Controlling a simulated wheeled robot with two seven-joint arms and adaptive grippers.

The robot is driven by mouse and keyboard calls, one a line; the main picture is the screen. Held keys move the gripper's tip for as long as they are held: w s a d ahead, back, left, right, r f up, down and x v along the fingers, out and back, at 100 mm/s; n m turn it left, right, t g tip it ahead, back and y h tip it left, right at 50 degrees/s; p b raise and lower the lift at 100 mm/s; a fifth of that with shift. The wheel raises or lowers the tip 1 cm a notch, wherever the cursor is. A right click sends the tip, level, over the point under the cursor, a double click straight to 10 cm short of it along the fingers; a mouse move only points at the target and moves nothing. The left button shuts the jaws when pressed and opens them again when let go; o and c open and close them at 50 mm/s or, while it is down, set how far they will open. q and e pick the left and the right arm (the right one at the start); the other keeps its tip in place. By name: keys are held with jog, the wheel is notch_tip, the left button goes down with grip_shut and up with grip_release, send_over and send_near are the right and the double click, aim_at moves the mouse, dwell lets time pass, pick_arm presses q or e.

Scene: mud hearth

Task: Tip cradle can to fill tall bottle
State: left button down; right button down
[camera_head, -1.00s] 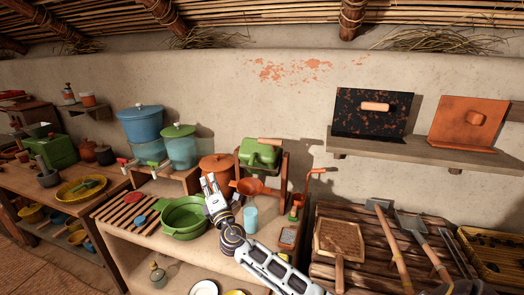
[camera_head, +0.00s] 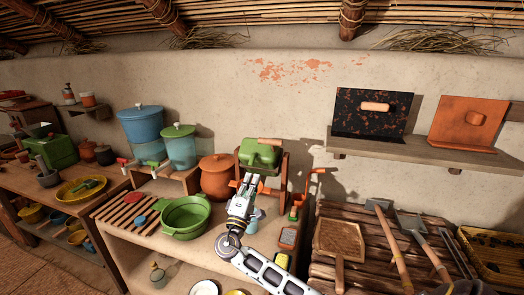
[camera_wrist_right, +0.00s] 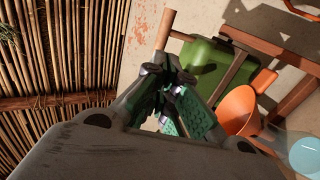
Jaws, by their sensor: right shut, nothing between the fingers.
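The green cradle can (camera_head: 260,152) sits in a wooden cradle (camera_head: 284,172) by the back wall, with a light wooden handle on top. It also shows in the right wrist view (camera_wrist_right: 212,66). An orange funnel (camera_wrist_right: 238,110) is below it, mostly hidden behind my gripper in the head view. The pale blue tall bottle (camera_head: 252,224) stands under the funnel, partly covered by my right arm; its blue part shows at the wrist view's edge (camera_wrist_right: 304,156). My right gripper (camera_head: 248,180) is shut and empty, in front of the can's lower part. My left gripper is not in view.
A green pot (camera_head: 185,217) and orange lidded jar (camera_head: 217,178) stand left of my right arm. A log bench (camera_head: 380,225) with tools is further right.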

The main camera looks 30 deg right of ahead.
aim_at(264, 143)
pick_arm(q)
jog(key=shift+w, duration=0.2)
